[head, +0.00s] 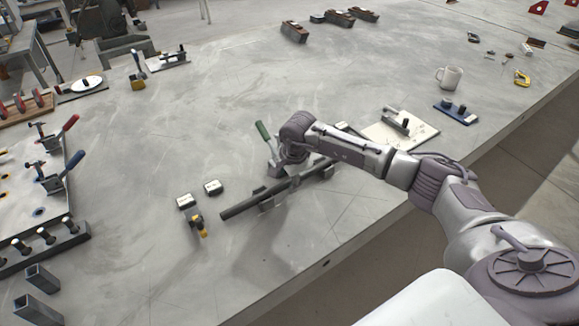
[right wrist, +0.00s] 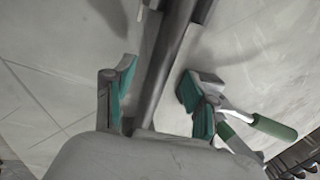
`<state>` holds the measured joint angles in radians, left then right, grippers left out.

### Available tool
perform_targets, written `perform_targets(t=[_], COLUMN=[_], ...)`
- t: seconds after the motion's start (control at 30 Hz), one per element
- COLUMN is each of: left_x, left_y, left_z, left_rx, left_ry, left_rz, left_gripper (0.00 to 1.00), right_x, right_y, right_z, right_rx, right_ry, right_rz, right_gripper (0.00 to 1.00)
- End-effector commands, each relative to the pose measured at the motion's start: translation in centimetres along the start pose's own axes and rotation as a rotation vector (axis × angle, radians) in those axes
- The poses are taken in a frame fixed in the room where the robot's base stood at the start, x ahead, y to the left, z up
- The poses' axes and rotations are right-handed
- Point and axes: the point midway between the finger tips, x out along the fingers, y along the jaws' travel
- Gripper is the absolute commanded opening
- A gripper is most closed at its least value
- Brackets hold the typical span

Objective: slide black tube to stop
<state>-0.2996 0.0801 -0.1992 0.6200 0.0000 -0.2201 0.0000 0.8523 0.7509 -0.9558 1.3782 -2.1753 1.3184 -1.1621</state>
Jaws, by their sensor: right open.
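The black tube (head: 245,206) lies slanted on low dark supports (head: 266,203) on the grey table. Its near left end is free in the head view; its far part runs behind my right gripper (head: 290,158). In the right wrist view the tube (right wrist: 166,60) runs between the two teal-padded fingers of my right gripper (right wrist: 158,90). The fingers are open, one on each side, with gaps to the tube. A clamp with a green handle (head: 264,134) stands beside the tube; green handles (right wrist: 272,127) show in the wrist view. I cannot make out the stop clearly. My left gripper is out of view.
Two small dark blocks with white tops (head: 186,201) and a yellow-black piece (head: 198,226) lie left of the tube's near end. The table middle is clear.

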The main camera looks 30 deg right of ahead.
Motion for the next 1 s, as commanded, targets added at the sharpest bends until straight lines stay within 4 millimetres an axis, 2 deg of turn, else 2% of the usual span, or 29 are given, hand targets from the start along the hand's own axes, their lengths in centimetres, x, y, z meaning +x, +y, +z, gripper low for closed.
perform_targets(t=[0.2, 0.5, 0.83, 1.0], left_x=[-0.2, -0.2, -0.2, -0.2], left_y=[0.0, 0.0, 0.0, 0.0], left_z=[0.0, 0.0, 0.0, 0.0], left_rx=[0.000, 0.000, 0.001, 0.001], left_ry=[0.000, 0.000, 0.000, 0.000], left_rz=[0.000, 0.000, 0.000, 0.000], left_gripper=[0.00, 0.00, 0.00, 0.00], right_x=[1.7, 1.9, 1.8, 1.8], right_y=[0.0, 0.0, 0.0, 0.0], right_z=[0.0, 0.0, 0.0, 0.0], right_rx=[0.000, 0.000, 0.000, 0.000], right_ry=[0.000, 0.000, -0.001, -0.001], right_rz=[0.000, -0.001, -0.001, -0.001], right_gripper=[0.56, 0.56, 0.01, 0.00])
